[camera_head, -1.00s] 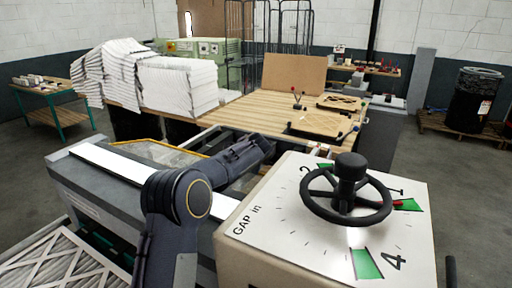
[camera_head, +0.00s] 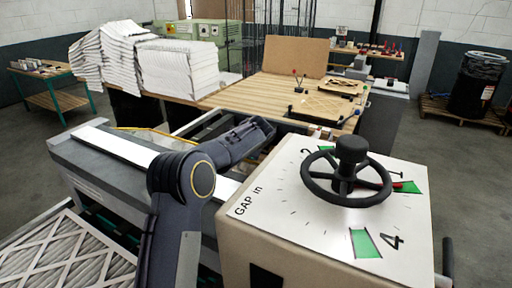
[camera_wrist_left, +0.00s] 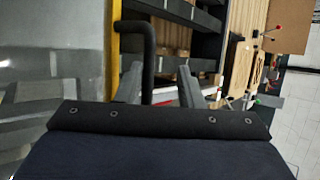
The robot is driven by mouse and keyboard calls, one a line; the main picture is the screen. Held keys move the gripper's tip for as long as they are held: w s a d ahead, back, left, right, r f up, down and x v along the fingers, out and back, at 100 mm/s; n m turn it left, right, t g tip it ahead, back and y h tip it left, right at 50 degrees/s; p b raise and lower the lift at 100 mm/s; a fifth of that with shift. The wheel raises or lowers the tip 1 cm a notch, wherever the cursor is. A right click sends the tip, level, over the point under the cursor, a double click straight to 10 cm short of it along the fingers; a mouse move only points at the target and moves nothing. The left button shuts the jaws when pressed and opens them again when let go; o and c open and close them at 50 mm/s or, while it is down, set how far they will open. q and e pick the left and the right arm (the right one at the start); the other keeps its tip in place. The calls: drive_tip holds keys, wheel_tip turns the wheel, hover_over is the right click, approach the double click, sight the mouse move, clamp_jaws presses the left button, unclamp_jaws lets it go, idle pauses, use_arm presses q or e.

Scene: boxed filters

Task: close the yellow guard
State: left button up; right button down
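The yellow guard shows in the head view as a thin yellow edge (camera_head: 150,129) behind the grey machine housing; much of it is hidden by the housing and my left arm. In the left wrist view its yellow edge (camera_wrist_left: 113,62) runs up and down beside a clear or grey panel. A black bent handle (camera_wrist_left: 149,48) stands off this edge. My left gripper (camera_wrist_left: 159,70) is open, its two fingers apart, with the handle's bar between them, closer to the left finger. Whether a finger touches it I cannot tell. In the head view the left fingertips are hidden. My right gripper is not in view.
A beige box with a black handwheel (camera_head: 347,185) and a gap dial stands right of my left arm. A wooden table (camera_head: 255,90) with stacked white filters (camera_head: 178,72) lies beyond. A pleated filter (camera_head: 65,255) lies at bottom left.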

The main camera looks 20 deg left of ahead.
use_arm(q)
drive_tip(key=shift+d+r, duration=0.1)
drive_tip(key=shift+r, duration=0.05)
drive_tip(key=shift+s+d+r+b, duration=0.15)
drive_tip(key=shift+s+r+b, duration=0.1)
drive_tip(key=shift+s+b, duration=0.1)
drive_tip(key=b+v, duration=0.1)
drive_tip(key=v, duration=0.4)
drive_tip(key=shift+s+d+r+b, duration=0.1)
drive_tip(key=shift+s+r+b, duration=0.05)
drive_tip(key=shift+b, duration=0.25)
drive_tip(key=shift+s+d+r, duration=0.15)
drive_tip(key=shift+s+r, duration=0.25)
